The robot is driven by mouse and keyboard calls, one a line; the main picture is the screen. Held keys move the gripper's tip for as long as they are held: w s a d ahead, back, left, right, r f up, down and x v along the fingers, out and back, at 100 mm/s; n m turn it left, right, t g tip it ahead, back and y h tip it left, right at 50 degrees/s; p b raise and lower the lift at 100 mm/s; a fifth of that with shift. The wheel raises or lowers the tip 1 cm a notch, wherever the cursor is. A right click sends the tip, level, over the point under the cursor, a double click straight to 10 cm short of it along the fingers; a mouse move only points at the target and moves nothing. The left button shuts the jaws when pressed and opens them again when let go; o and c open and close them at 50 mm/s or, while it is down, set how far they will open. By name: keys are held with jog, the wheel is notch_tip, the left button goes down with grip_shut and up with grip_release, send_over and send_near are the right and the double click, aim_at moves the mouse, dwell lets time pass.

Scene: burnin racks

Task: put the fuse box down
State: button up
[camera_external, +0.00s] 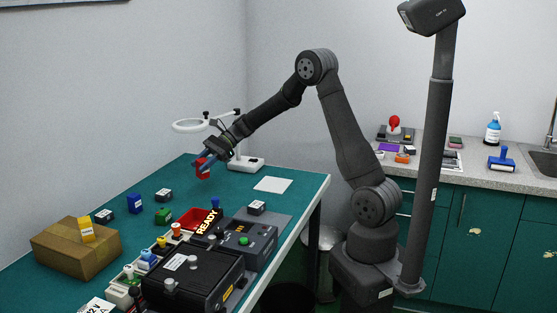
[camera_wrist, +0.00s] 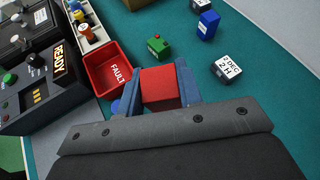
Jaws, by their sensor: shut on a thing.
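My gripper (camera_external: 203,164) is above the far part of the green table. In the wrist view its blue fingers (camera_wrist: 158,82) are shut on a red box (camera_wrist: 158,88), which I take to be the fuse box. The red box also shows below the fingertips in the external view (camera_external: 203,175). It appears held clear of the table top (camera_wrist: 190,60). No writing on it is readable. Part of it is hidden by the fingers and the gripper body.
A red FAULT tray (camera_wrist: 106,72) lies left of the fingers. A green block (camera_wrist: 157,46), blue box (camera_wrist: 207,26) and dark labelled block (camera_wrist: 227,69) stand beyond. A magnifier stand (camera_external: 246,163) is close to my gripper.

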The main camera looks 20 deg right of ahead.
jog(key=s+a+r+m+t, duration=0.1)
jog(key=s+a+r+m, duration=0.15)
jog(key=a, duration=0.95)
jog(key=s+a+r+m+t, duration=0.1)
jog(key=a+r, duration=0.2)
jog(key=a, duration=0.8)
jog(key=s+a+r+m+t, duration=0.1)
jog(key=s+a+r, duration=0.1)
jog(key=a, duration=1)
send_over(80, 226)
notch_tip(80, 226, down, 7)
jog(key=shift+r, duration=0.2)
jog(key=shift+s+a+f, duration=0.1)
jog(key=shift+f, duration=1.9)
jog(key=o, duration=1)
jog(key=shift+f, duration=0.1)
jog(key=shift+o, duration=0.2)
